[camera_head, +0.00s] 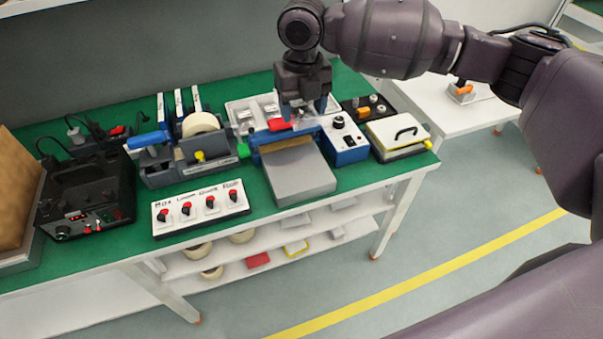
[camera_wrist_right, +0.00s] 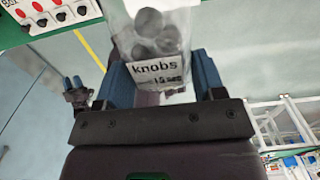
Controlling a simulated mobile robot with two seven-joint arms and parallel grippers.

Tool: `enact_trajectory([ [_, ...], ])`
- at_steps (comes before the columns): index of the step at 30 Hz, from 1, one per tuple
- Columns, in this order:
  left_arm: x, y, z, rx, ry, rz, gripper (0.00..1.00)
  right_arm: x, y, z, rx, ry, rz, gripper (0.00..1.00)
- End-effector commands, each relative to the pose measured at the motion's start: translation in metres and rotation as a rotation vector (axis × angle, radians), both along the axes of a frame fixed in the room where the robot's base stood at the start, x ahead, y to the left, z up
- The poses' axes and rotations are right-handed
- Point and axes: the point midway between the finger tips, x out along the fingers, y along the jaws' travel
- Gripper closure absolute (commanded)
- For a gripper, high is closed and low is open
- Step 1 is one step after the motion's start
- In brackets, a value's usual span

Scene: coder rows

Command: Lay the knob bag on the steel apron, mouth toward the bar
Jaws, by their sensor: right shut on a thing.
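My right gripper (camera_head: 304,108) is above the back of the blue sealer (camera_head: 262,157) in the head view. In the right wrist view its blue fingers (camera_wrist_right: 160,85) are shut on the clear knob bag (camera_wrist_right: 157,35), which has dark round knobs and a label reading "knobs". The steel apron (camera_head: 300,180) is a bare grey plate in front of the sealer. The bar (camera_head: 287,144) is a brownish strip along its back edge. My left gripper (camera_wrist_right: 73,84) shows small in the wrist view, its blue fingers apart and empty.
A white box with red switches (camera_head: 200,207) stands left of the apron. A tape dispenser (camera_head: 190,150) and a black device (camera_head: 88,200) are further left. A control box (camera_head: 346,140) and a cream-lidded box (camera_head: 397,135) stand right. Little green mat (camera_head: 260,215) is free in front.

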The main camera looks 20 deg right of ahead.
Motion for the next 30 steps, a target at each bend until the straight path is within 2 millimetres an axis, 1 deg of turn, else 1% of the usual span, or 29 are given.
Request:
enact_trajectory([
  [2, -0.001, 0.000, -0.003, 0.000, 0.004, 0.000, 0.57, 0.000, -0.001, -0.008, 0.000, 0.003, 0.002, 0.61],
  [5, -0.002, 0.000, -0.006, 0.000, 0.007, 0.000, 0.57, -0.001, -0.001, -0.025, 0.001, 0.006, 0.005, 0.61],
  [15, 0.001, -0.004, -0.009, -0.006, 0.000, -0.001, 0.57, -0.001, -0.001, -0.100, 0.001, 0.007, 0.005, 0.61],
  [18, 0.001, -0.004, -0.012, -0.006, 0.005, -0.001, 0.57, -0.001, -0.001, -0.119, 0.000, 0.005, 0.007, 0.61],
  [22, 0.002, -0.004, -0.013, -0.006, 0.008, -0.003, 0.57, 0.000, -0.002, -0.136, 0.000, 0.004, 0.005, 0.61],
  [30, 0.008, -0.005, -0.009, -0.004, -0.006, -0.008, 0.57, 0.000, -0.001, -0.150, 0.001, 0.002, 0.006, 0.61],
])
